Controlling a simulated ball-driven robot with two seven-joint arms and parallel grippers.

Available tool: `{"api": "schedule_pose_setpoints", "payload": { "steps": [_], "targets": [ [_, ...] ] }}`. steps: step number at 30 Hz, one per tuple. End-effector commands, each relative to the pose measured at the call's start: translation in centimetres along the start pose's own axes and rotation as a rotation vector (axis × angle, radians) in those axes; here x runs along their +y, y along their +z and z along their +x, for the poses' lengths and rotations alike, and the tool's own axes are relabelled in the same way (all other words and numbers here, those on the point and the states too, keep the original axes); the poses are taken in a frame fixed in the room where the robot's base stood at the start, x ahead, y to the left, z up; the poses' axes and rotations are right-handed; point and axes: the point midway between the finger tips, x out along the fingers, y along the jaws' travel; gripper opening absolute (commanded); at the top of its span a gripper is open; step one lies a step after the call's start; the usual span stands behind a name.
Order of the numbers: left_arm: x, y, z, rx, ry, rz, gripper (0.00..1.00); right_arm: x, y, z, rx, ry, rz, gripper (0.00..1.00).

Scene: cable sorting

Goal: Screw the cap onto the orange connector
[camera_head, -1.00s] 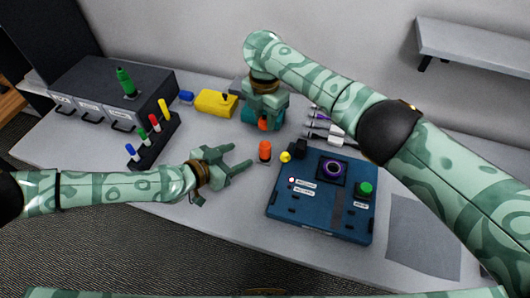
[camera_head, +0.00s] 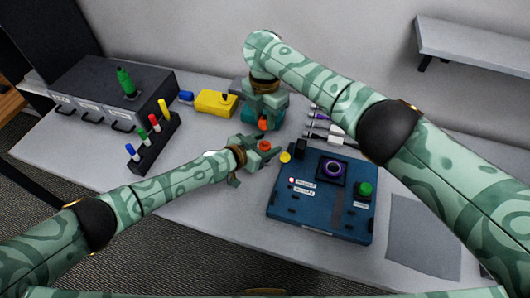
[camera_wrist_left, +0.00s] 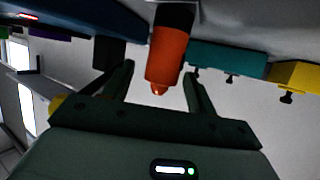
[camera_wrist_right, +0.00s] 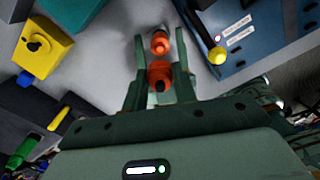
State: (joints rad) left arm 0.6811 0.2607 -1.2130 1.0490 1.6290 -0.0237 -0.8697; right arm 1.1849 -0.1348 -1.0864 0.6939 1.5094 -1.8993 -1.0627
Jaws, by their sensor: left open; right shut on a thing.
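The orange connector (camera_head: 264,146) stands in the head view between the fingers of my left gripper (camera_head: 266,149). In the left wrist view the connector (camera_wrist_left: 168,58) has a dark end and a narrower tip, and my open left fingers are on either side of it. My right gripper (camera_head: 263,116) is shut on a second orange piece (camera_head: 262,125), which looks like the cap. In the right wrist view this piece (camera_wrist_right: 159,76) sits between the fingers, with the connector (camera_wrist_right: 160,42) beyond it. The two orange pieces are apart.
A blue panel box (camera_head: 300,213) with a green button and purple ring lies to the right. A teal box (camera_head: 247,113) and yellow box (camera_head: 216,103) stand behind. A pen rack (camera_head: 155,145) is at left.

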Motion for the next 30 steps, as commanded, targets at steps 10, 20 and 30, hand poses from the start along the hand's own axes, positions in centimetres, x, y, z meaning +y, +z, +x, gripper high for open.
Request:
{"api": "schedule_pose_setpoints", "payload": {
  "steps": [10,20,30],
  "targets": [
    [-0.1,0.1,0.0,-0.002,-0.001,0.0,0.46,0.0,0.0,0.0,0.0,0.0,0.0,0.07],
    [-0.1,0.1,0.0,-0.002,-0.001,0.0,0.0,0.0,-0.1,0.7,0.002,-0.002,0.0,0.07],
    [-0.1,0.0,0.0,-0.001,-0.001,0.0,0.0,0.1,0.1,4.9,-0.001,-0.006,0.0,0.07]
  ]
}}
